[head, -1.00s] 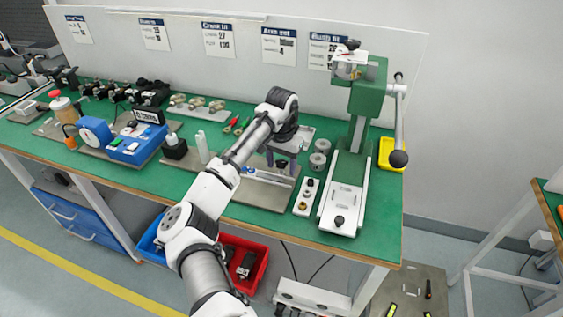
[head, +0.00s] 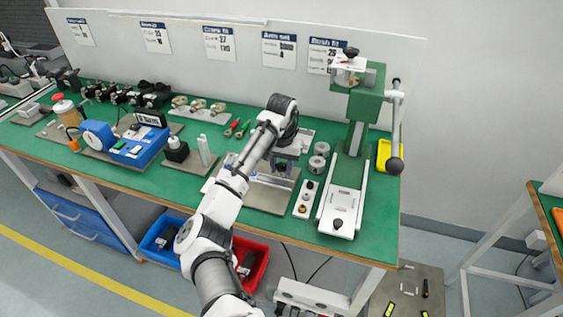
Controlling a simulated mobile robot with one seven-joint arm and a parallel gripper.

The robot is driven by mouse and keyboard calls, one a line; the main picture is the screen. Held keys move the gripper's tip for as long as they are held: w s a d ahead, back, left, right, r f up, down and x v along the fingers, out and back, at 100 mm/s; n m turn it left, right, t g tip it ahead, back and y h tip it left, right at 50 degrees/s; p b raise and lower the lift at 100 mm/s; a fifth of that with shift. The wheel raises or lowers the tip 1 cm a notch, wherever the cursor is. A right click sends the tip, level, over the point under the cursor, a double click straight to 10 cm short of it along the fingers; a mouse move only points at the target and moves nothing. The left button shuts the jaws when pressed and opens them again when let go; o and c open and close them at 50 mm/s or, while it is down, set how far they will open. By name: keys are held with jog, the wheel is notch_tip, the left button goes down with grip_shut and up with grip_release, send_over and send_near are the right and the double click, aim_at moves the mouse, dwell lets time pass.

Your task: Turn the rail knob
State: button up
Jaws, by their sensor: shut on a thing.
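The rail fixture is a grey plate (head: 268,200) with a light rail on the green bench top, left of the green press. A small dark knob (head: 281,168) stands on it, partly hidden by my gripper. My gripper (head: 281,170) points down over the fixture. Its fingers stand on both sides of the knob and are shut on it. My arm hides the left part of the fixture. The knob's turn angle is too small to read.
A green press (head: 349,180) with a long lever (head: 396,135) stands right of the fixture. Grey rings (head: 320,156) and a white strip with small parts (head: 306,199) lie between them. A blue device (head: 140,148) and a slim white bottle (head: 205,150) stand to the left.

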aim_at(282, 165)
dwell(0.3)
jog(key=o, duration=1)
jog(key=shift+c, duration=0.2)
jog(key=shift+r, duration=0.15)
notch_tip(282, 165, up, 14)
jog(key=shift+f, duration=0.2)
